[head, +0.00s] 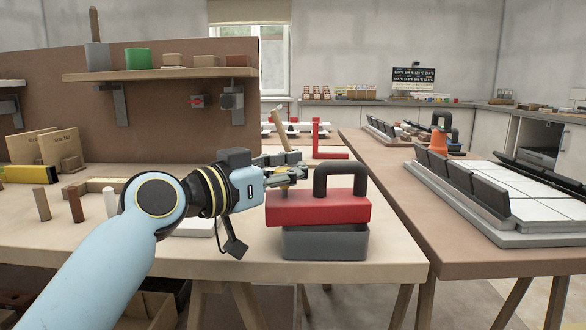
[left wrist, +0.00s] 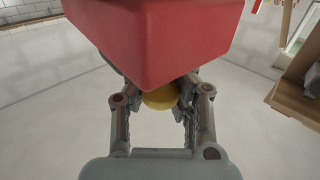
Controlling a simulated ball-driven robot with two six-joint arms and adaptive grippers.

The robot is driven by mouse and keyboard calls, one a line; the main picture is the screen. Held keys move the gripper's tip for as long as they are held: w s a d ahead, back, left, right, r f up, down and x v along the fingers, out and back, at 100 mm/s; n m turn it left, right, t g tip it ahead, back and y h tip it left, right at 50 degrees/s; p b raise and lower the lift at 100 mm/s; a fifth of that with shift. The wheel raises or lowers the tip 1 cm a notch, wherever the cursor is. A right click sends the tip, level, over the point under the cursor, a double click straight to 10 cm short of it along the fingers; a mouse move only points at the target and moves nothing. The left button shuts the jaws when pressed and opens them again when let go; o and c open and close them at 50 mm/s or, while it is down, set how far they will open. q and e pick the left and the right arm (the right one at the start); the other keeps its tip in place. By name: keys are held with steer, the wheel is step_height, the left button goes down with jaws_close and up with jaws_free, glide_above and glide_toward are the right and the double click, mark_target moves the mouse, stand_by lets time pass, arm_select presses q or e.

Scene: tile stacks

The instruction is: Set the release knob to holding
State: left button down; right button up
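A red lifter (head: 335,207) with a black arched handle (head: 340,180) rests on a grey block (head: 325,243) near the bench's front edge. Its red body (left wrist: 155,40) fills the upper middle of the left wrist view. A round yellow knob (left wrist: 160,98) shows just below that body, between the fingers of my left gripper (left wrist: 162,92). In the head view my left gripper (head: 287,171) is at the lifter's left end. Its fingertips are partly hidden, so whether they press on the knob is unclear. The knob's setting cannot be read. My right gripper is out of view.
On the wooden bench (head: 390,252) stand several small pegs and a yellow bar (head: 30,174) to the left. A brown panel with a shelf (head: 160,74) rises behind them. A second bench at right carries white tiles in a grey frame (head: 500,235) and an orange cone (head: 439,140).

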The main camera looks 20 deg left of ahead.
arm_select(q)
steer(key=c, duration=1.3)
jaws_free()
steer(key=shift+d+f, duration=0.1)
steer(key=shift+f, duration=0.35)
steer(key=shift+c, duration=0.2)
steer(key=shift+o, duration=1.7)
steer(key=shift+r, duration=0.15)
steer(key=v, duration=0.8)
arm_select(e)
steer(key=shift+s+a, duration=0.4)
